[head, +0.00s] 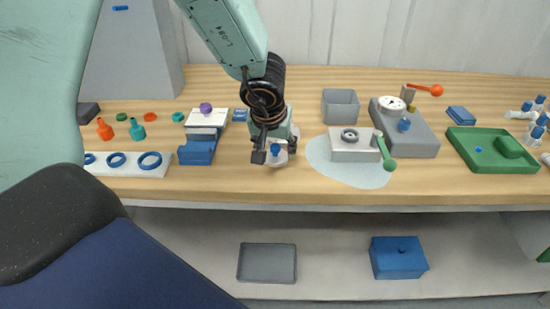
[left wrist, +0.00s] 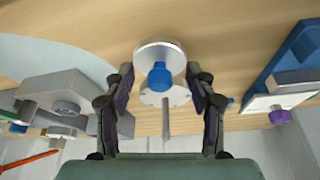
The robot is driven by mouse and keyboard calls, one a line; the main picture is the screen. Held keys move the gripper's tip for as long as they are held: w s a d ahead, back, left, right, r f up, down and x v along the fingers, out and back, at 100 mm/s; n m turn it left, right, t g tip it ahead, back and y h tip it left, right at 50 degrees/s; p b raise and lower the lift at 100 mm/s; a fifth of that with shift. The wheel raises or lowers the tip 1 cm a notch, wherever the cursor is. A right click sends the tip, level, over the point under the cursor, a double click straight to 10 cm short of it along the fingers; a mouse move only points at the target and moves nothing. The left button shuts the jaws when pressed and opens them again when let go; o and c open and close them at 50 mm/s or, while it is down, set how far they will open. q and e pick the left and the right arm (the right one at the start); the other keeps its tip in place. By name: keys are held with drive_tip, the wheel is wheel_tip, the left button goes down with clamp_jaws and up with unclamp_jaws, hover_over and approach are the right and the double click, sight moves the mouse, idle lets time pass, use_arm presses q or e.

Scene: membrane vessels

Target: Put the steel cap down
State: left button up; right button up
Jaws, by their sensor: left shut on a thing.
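The steel cap (left wrist: 158,52), a round pale metal disc with a blue knob (left wrist: 160,75), is between the fingers of my left gripper (left wrist: 160,70) in the left wrist view. My left gripper (head: 271,150) is shut on it. Whether the cap touches the bench, I cannot tell. My right gripper is not in view.
A steel block with a round port and green-knobbed lever (head: 352,150) stands on a pale round mat (head: 330,173) to the right. A blue stand (head: 197,152) is close on the left. A grey bin (head: 340,105) stands behind. Bare wood (head: 240,180) lies in front.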

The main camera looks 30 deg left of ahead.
use_arm(q)
drive_tip(key=shift+s+f+b, duration=0.1)
drive_tip(key=shift+f+b, duration=0.35)
drive_tip(key=shift+f, duration=0.35)
drive_tip(key=shift+r, duration=0.1)
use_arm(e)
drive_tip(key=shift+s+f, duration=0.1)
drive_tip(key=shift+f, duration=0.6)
use_arm(q)
drive_tip(key=o, duration=1.3)
drive_tip(key=shift+p+v, duration=4.15)
drive_tip(key=shift+v, duration=1.85)
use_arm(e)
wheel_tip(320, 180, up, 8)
